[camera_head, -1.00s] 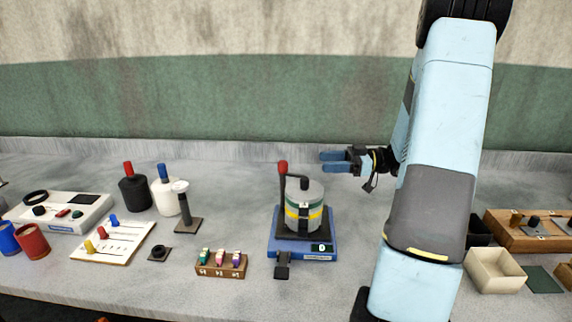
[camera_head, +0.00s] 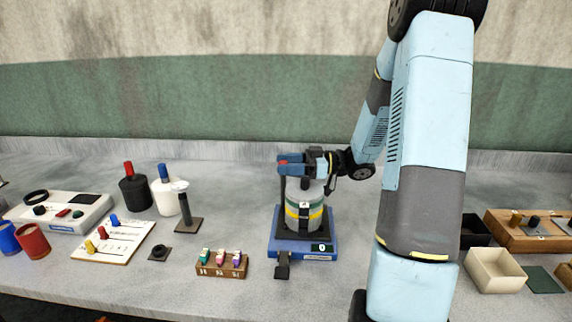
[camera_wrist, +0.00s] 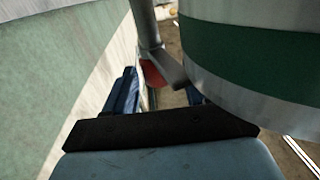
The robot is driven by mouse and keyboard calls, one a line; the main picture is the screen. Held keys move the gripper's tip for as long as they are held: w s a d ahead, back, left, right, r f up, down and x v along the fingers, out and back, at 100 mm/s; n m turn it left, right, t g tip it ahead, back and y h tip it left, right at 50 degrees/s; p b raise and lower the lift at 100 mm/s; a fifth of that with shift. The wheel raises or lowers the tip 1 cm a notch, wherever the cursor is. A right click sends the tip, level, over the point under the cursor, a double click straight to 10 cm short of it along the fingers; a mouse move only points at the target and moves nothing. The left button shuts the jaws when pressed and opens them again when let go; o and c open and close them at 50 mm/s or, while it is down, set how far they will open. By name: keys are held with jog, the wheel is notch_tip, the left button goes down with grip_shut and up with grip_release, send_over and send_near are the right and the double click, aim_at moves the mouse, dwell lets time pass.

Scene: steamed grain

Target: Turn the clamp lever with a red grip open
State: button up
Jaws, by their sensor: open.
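The clamp lever (camera_head: 283,188) stands upright at the left of a grey canister (camera_head: 318,192) with green and yellow bands. The canister sits on a blue base (camera_head: 275,245). My gripper (camera_head: 285,163) is open at the top of the lever, reaching in from the right above the canister. Its blue fingers hide most of the red grip (camera_head: 283,161). In the wrist view the red grip (camera_wrist: 152,75) shows between the two spread fingers (camera_wrist: 160,92), with the canister (camera_wrist: 255,55) close on the right. I cannot tell whether a finger touches the grip.
A wooden block with coloured clips (camera_head: 221,266) lies left of the base. Farther left are a slider board (camera_head: 125,248), a dark stand (camera_head: 187,222) and black and white bottles (camera_head: 135,193). A cream tray (camera_head: 496,270) lies right of my arm. The counter behind the canister is clear.

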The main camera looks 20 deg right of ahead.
jog(key=shift+w+a, duration=0.1)
jog(key=shift+a, duration=0.35)
